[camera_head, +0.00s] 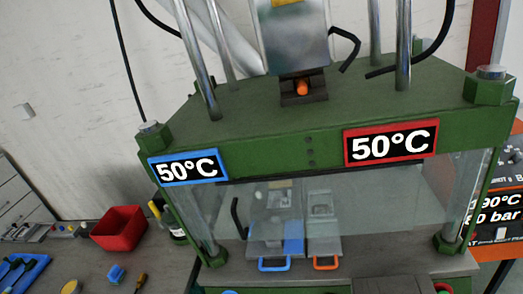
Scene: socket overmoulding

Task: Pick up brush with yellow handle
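A green press (310,135) with temperature signs and clear panels fills the middle and right. A red bin (119,228) and a dark bottle (172,222) stand left of it. A yellow round item (71,287) and blue tray (22,270) lie lower left.

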